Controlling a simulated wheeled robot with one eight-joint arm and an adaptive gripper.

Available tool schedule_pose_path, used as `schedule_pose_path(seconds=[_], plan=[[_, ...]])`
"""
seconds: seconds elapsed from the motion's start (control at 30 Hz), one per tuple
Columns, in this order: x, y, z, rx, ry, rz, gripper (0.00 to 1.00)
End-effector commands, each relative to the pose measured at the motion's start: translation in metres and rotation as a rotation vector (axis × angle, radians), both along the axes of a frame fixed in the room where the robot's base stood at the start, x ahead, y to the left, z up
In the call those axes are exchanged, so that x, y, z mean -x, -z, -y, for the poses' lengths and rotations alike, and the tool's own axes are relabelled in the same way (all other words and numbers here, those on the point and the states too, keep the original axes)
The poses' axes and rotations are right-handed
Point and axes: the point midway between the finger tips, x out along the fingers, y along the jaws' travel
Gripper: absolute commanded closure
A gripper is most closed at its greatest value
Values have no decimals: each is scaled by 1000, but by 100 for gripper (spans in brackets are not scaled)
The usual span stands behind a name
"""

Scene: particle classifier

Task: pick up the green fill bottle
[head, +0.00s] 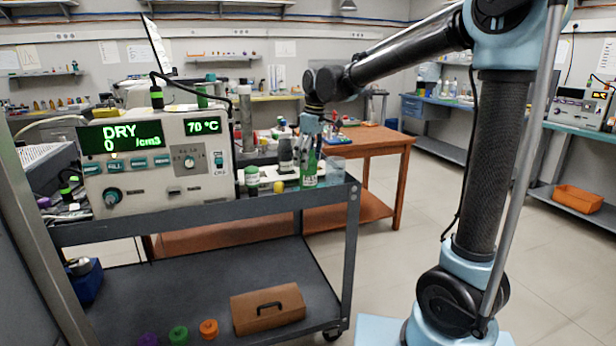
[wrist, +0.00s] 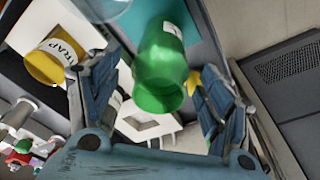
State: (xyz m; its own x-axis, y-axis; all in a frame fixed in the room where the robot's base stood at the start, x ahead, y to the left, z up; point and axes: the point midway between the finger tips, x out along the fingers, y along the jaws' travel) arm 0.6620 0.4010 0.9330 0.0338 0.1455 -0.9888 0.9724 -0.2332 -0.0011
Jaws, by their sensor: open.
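The green fill bottle (head: 308,170) stands near the right end of the cart's top in the head view. In the wrist view its translucent green body (wrist: 160,62) lies between my two blue fingers. My gripper (head: 309,140) is over the bottle in the head view, pointing down. In the wrist view my gripper (wrist: 158,85) is open, with a finger on each side of the bottle. Gaps show between the bottle and both fingers. Part of the bottle's label and its far end are hard to make out.
A clear beaker (head: 336,168) stands close right of the bottle. A green-capped white bottle (head: 252,182) and a dark bottle (head: 286,156) stand left. The classifier (head: 160,165) fills the cart's left.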

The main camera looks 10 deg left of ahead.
Motion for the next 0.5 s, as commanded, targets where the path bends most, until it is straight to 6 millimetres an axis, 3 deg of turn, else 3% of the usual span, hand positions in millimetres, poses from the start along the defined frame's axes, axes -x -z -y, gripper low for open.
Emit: schedule_pose_path(seconds=[0.2, 0.5], plan=[[-2, 24, -4, 0, 0, 0, 28], [-2, 28, -4, 0, 0, 0, 28]])
